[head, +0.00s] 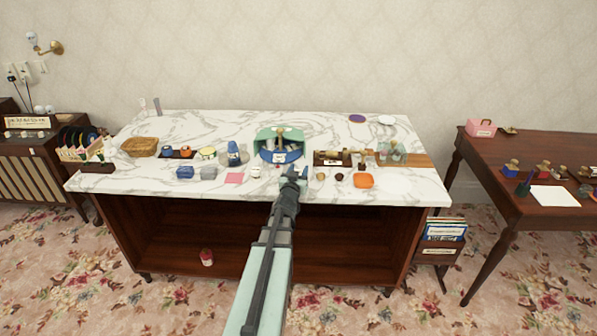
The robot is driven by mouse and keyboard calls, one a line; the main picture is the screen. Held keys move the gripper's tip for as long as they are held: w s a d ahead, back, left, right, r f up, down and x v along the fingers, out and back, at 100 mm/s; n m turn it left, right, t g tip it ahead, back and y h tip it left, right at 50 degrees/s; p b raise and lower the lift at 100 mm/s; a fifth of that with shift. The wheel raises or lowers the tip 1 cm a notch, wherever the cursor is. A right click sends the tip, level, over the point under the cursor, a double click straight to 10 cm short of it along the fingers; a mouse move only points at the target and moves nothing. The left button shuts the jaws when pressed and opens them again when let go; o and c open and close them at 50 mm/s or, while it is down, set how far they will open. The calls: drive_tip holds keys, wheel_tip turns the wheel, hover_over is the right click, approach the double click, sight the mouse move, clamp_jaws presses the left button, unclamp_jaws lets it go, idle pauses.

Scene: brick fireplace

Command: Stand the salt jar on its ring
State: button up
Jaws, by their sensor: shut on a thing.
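My gripper (292,172) is over the front middle of the marble counter (130,178), in front of a green open-fronted holder (281,137) with a round blue piece (282,156) in it. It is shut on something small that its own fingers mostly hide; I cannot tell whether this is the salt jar. A small white jar-like thing (256,171) stands on the counter just left of my gripper, apart from it. No label is readable on it. I cannot make out which mark or piece is the salt jar's ring.
Right are small dark cups (339,177), an orange dish (364,181) and a wooden box (335,158). A red-and-white item (207,257) stands below.

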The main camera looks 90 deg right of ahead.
drive_tip(key=o, duration=1.1)
drive_tip(key=shift+f, duration=0.1)
drive_tip(key=shift+a, duration=0.1)
drive_tip(key=shift+w+a, duration=0.2)
drive_tip(key=shift+a, duration=1)
drive_tip(key=shift+w+a, duration=0.25)
drive_tip(key=shift+a, duration=0.95)
drive_tip(key=shift+w+a, duration=0.2)
drive_tip(key=shift+a, duration=1)
